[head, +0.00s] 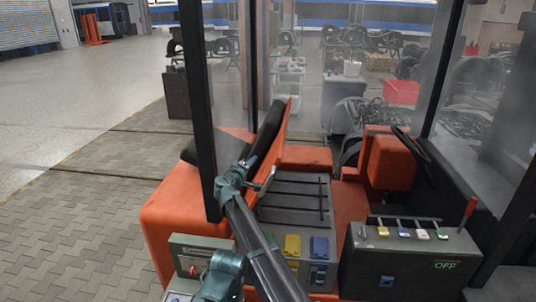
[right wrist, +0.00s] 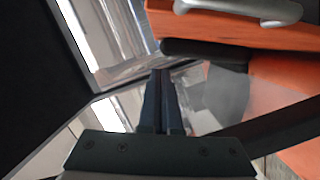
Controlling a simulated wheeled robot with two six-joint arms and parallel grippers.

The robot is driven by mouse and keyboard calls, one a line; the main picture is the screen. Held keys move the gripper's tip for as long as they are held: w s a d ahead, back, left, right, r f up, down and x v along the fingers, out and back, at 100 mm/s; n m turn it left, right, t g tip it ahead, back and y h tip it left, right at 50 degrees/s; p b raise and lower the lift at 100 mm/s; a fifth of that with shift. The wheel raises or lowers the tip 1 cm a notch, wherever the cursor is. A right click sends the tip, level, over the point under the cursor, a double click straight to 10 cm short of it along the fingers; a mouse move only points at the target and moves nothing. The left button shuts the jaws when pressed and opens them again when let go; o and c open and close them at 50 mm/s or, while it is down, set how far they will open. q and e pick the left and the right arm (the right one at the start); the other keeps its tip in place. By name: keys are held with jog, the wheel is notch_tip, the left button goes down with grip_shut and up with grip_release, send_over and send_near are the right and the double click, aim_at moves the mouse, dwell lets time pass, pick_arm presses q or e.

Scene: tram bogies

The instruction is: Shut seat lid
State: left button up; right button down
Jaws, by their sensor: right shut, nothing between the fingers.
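The seat lid (head: 281,134) is an orange panel on the orange vehicle. It stands raised and steeply tilted, with the black seat cushion (head: 263,133) on its left side. In the right wrist view, the lid's orange edge (right wrist: 215,28) crosses the top, with a grey handle (right wrist: 245,9) on it and a dark rounded edge below. My right gripper (head: 248,161) is beside the cushion at the lid's left; its fingers barely show there. In the right wrist view, the gripper (right wrist: 161,75) is shut and empty, its tips just below the dark edge. My left gripper is not in view.
A black cab post (head: 199,100) stands close left of my right arm, and another post (head: 262,50) rises behind the lid. A dark ribbed deck (head: 292,205) lies open right of the lid. A grey control box (head: 408,260) with levers and a steering wheel (head: 411,145) are farther right.

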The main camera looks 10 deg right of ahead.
jog(key=w+d, duration=0.2)
jog(key=w+d+f+b, duration=0.1)
jog(key=w+d, duration=0.1)
jog(key=w, duration=0.1)
jog(key=w+d+f+b, duration=0.1)
jog(key=w+d, duration=0.1)
jog(key=w, duration=0.1)
jog(key=shift+d+f, duration=0.25)
jog(key=shift+d, duration=0.15)
jog(key=shift+d+f+b, duration=0.2)
jog(key=shift+d+b, duration=0.15)
jog(key=shift+d, duration=0.25)
jog(key=shift+s, duration=0.1)
